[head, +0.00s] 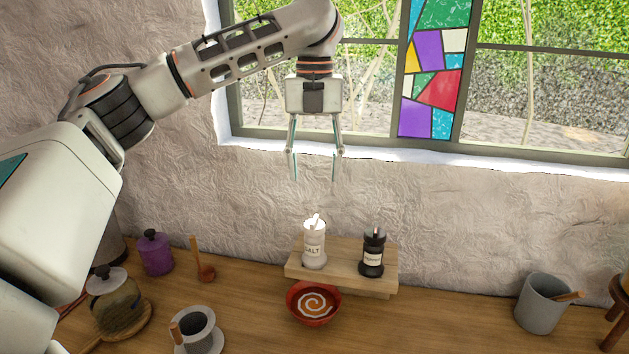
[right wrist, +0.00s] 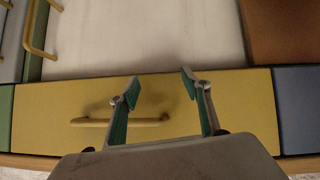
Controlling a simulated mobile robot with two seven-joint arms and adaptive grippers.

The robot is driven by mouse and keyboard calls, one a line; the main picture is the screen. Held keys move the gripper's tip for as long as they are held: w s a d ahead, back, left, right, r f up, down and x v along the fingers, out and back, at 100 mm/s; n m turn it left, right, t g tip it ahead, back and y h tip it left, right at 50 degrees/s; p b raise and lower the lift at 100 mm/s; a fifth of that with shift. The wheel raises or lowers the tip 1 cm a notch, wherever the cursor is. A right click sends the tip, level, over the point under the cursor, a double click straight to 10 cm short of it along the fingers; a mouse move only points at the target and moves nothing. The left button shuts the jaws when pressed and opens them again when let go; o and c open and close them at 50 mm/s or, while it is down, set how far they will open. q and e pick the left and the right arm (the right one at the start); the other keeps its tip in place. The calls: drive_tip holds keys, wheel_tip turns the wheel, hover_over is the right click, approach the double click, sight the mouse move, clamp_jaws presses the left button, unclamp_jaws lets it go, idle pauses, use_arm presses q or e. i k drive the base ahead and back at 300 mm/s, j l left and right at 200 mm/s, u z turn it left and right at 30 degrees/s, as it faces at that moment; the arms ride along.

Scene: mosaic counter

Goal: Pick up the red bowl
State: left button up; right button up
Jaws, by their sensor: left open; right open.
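The red bowl (head: 313,304) with a pale spiral inside sits upright on the wooden counter in the head view, just in front of a small wooden shelf. My left gripper (head: 316,176) is open and empty, pointing down in front of the wall, well above the shelf and the bowl. My right gripper (right wrist: 160,90) shows in the right wrist view, open and empty, in front of a yellow drawer front with a handle. The bowl does not show in the right wrist view.
On the wooden shelf (head: 345,268) stand a white salt jar (head: 314,246) and a dark pepper jar (head: 372,254). A cup (head: 197,330), a lidded glass jar (head: 115,303) and a purple jar (head: 155,254) stand left. A grey pot (head: 543,304) stands right. The counter between bowl and pot is clear.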

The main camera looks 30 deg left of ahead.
sight(313, 304)
drive_tip(key=k, duration=1)
